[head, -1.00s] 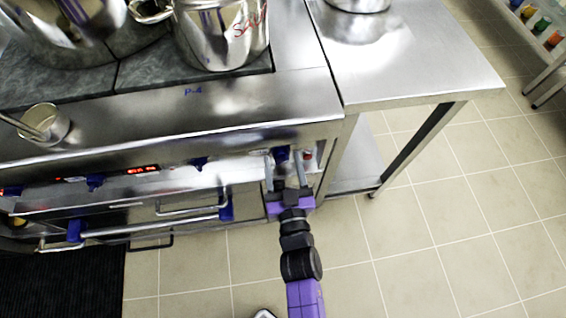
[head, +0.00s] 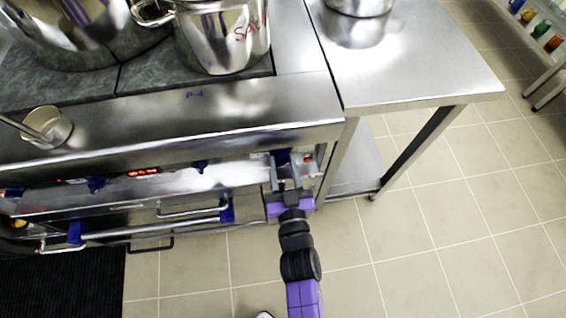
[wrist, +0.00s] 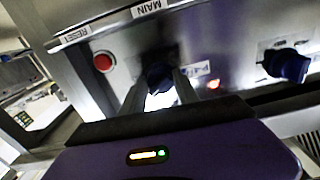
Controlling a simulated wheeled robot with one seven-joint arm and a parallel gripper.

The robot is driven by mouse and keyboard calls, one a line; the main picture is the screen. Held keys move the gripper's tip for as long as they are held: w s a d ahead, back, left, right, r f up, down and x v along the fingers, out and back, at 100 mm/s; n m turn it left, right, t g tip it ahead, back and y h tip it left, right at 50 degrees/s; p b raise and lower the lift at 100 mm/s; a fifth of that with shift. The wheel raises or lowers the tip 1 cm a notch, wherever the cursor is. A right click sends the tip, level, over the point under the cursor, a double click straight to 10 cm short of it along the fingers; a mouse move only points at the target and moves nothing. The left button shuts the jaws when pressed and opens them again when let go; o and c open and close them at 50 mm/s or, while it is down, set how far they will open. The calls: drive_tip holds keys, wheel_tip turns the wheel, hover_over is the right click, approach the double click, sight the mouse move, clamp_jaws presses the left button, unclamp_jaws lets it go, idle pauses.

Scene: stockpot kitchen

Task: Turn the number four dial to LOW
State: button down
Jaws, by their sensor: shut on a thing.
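My gripper (head: 283,164) is shut on a dark blue dial (head: 283,155) at the right end of the stove's front panel. In the wrist view its fingers (wrist: 160,92) flank the dial (wrist: 158,76). A MAIN label (wrist: 148,7) lies above it, and a partly hidden label (wrist: 196,69) beside it is hard to read. The P-4 mark (head: 194,93) on the stove top is farther left, roughly above another blue dial (head: 200,166). The fingers hide part of the gripped dial, and I cannot tell its setting.
A red button (wrist: 103,62) under a RESET label (wrist: 75,36) is close to the gripped dial. Another blue dial (wrist: 287,64) is on its other side. An oven handle (head: 190,211) sticks out below. A steel table (head: 430,70) stands right of the stove.

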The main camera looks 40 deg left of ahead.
drive_tip(key=m+p, duration=0.3)
drive_tip(key=m, duration=0.1)
drive_tip(key=shift+r+m, duration=0.15)
drive_tip(key=shift+m, duration=0.15)
drive_tip(key=m+p, duration=0.2)
drive_tip(key=m, duration=0.3)
drive_tip(key=shift+m, duration=0.4)
drive_tip(key=c, duration=0.9)
unclamp_jaws()
drive_tip(key=shift+p+v, duration=0.95)
drive_tip(key=shift+v, duration=3)
